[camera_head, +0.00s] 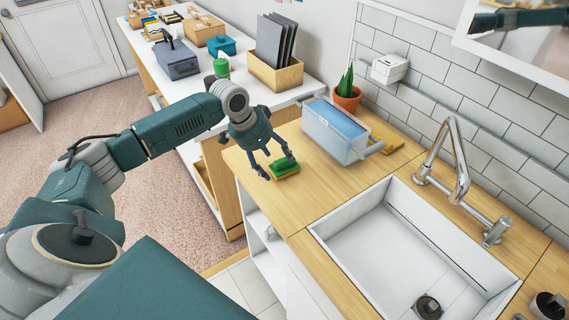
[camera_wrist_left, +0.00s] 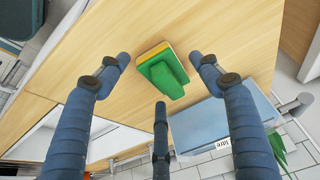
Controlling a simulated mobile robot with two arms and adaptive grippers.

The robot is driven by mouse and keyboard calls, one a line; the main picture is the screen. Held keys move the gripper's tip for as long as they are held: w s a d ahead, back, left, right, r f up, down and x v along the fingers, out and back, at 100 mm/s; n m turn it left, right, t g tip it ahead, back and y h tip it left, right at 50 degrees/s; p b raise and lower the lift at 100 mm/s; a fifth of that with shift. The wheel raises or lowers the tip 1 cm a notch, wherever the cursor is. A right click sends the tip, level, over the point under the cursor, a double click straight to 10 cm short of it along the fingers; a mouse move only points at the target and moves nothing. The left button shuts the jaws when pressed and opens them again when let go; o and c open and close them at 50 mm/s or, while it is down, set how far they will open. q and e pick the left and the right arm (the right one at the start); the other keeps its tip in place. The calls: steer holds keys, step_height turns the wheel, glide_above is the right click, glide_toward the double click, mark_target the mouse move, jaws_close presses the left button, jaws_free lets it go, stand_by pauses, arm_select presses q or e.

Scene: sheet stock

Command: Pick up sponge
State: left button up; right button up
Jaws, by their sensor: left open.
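The sponge (camera_head: 284,170) is green on top with a yellow layer below, and lies on the wooden counter left of the sink. In the left wrist view the sponge (camera_wrist_left: 162,70) sits between the spread fingers. My left gripper (camera_head: 275,164) is open just above the sponge, its fingers around it in the picture. In the left wrist view the left gripper (camera_wrist_left: 164,80) shows three blue fingers, apart from each other and empty. I cannot tell whether any finger touches the sponge. My right gripper is not in view.
A blue-and-white container (camera_head: 336,132) stands on the counter close behind the sponge. A potted plant (camera_head: 347,93) stands behind it. The white sink (camera_head: 400,245) with its faucet (camera_head: 455,165) is to the right. Bare counter lies in front of the sponge.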

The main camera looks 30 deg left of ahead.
arm_select(q)
steer(key=shift+w+d+f, duration=0.15)
steer(key=shift+w+f, duration=0.1)
steer(key=shift+f, duration=0.3)
steer(key=shift+w+f, duration=0.1)
steer(key=shift+f, duration=0.4)
steer(key=c, duration=1.2)
steer(key=shift+c, duration=0.5)
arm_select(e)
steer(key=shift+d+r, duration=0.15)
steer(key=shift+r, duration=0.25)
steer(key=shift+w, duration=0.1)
